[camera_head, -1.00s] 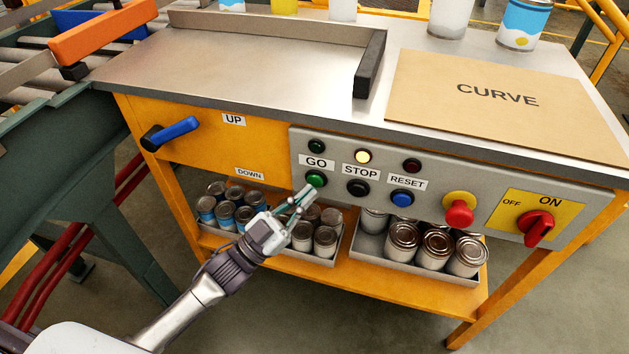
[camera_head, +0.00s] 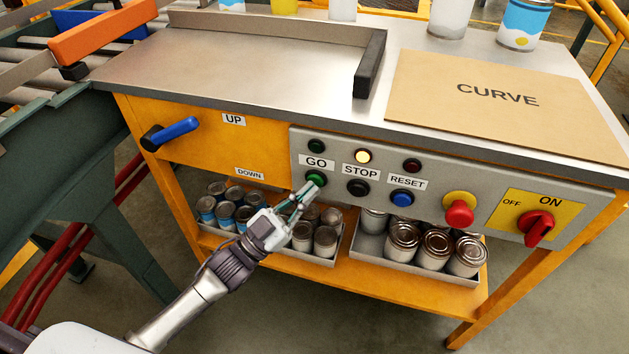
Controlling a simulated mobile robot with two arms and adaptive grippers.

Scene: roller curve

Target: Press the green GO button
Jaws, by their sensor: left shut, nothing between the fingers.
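The green GO button (camera_head: 317,178) is on the grey control panel (camera_head: 325,203), just under the GO label. My left gripper (camera_head: 312,187) is shut and empty, with its fingertips at the lower left edge of the button. I cannot tell from this view whether the tips touch it. The lamp above the GO label is dark green, and the lamp (camera_head: 363,156) above STOP glows pale yellow. My right gripper is not in view.
The black STOP button (camera_head: 357,188), blue RESET button (camera_head: 402,199), red mushroom button (camera_head: 459,213) and red ON/OFF switch (camera_head: 537,225) lie to the right. A blue-handled lever (camera_head: 176,131) is at left. Trays of cans stand on the shelf below.

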